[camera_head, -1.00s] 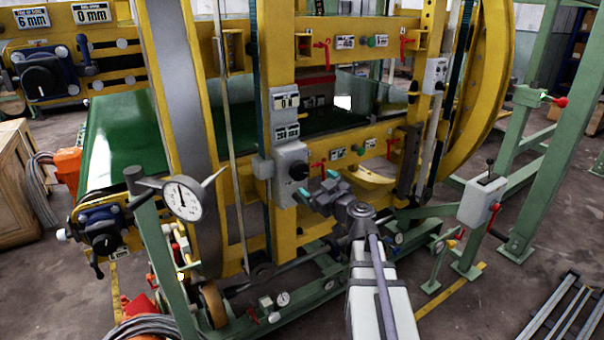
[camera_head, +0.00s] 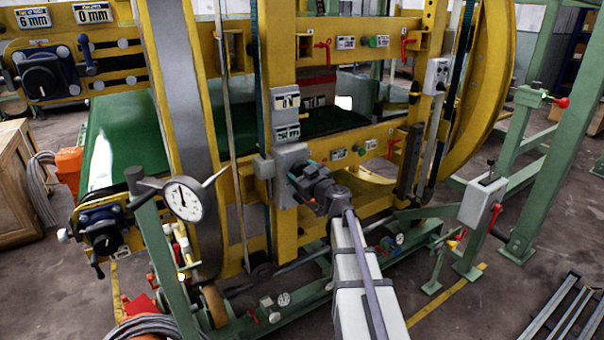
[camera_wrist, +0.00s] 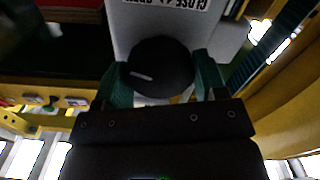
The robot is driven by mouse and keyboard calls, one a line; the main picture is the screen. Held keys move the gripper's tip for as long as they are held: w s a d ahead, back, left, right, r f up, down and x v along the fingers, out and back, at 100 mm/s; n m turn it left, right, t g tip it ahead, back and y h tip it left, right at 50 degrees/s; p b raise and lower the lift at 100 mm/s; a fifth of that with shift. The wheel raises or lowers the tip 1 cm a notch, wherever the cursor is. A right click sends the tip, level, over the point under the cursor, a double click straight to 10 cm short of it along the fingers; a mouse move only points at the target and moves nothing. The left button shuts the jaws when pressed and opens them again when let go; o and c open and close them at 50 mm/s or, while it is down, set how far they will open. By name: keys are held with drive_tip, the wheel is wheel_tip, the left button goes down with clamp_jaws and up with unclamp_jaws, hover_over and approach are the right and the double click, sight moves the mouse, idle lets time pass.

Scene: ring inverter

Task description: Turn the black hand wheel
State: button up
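A round black knob (camera_wrist: 162,68), the black hand wheel nearest my gripper, sits on a grey control box (camera_wrist: 165,25) and has a white mark on its face. In the head view the box (camera_head: 291,158) is on the yellow upright, and my gripper (camera_head: 305,176) hides most of the knob. In the wrist view my gripper (camera_wrist: 162,80) has its green fingers spread, one on each side of the knob. I cannot tell whether they touch it. A label upside down in the wrist view shows at the box's edge.
Other black knobs are on the machine at upper left (camera_head: 41,76) and lower left (camera_head: 103,240). A dial gauge (camera_head: 184,198) stands left of the arm. A yellow crossbeam with red levers (camera_head: 393,146) runs right of the box. Green rails (camera_head: 305,300) lie low near the arm.

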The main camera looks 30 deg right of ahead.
drive_tip(key=c, duration=0.4)
drive_tip(key=shift+o, duration=0.2)
drive_tip(key=shift+m, duration=0.3)
